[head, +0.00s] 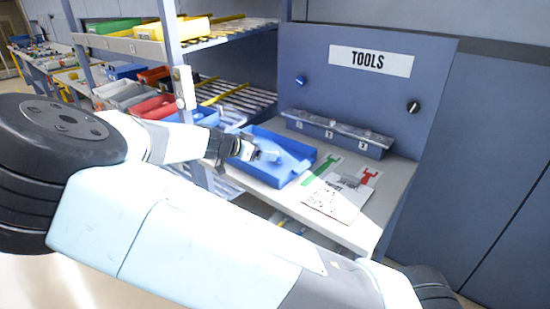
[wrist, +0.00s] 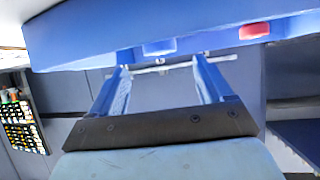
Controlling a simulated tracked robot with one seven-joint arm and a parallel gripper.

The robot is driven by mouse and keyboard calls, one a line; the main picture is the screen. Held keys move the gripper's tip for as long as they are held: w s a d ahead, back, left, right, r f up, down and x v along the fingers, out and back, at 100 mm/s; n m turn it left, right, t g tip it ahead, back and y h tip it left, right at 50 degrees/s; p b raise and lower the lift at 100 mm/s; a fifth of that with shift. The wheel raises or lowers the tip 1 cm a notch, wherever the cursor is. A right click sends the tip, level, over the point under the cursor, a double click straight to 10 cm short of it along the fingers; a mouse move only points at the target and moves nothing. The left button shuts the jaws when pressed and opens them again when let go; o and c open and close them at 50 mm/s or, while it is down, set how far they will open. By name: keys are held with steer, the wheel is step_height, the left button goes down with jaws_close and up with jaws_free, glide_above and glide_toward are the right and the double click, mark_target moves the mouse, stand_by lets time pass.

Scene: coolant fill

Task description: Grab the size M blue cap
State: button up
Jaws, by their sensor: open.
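My gripper (head: 268,154) is open and reaches over the blue tray (head: 304,149) on the bench in the head view. In the wrist view the two blue fingers of my gripper (wrist: 162,64) stand apart, with nothing clearly held between them. A small light-blue piece (wrist: 158,47) shows at the edge of a long blue surface, just beyond the fingertips and roughly between them. It may be the blue cap; no size mark is readable. A small red piece (wrist: 254,31) lies to its right. In the head view, my arm and gripper hide part of the tray, and I cannot make out a cap.
A printed sheet (head: 338,197) lies right of the tray. Shelf bins and a post (head: 179,60) stand left.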

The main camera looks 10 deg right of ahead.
steer(key=x, duration=0.5)
steer(key=shift+f, duration=0.1)
steer(key=c, duration=1.1)
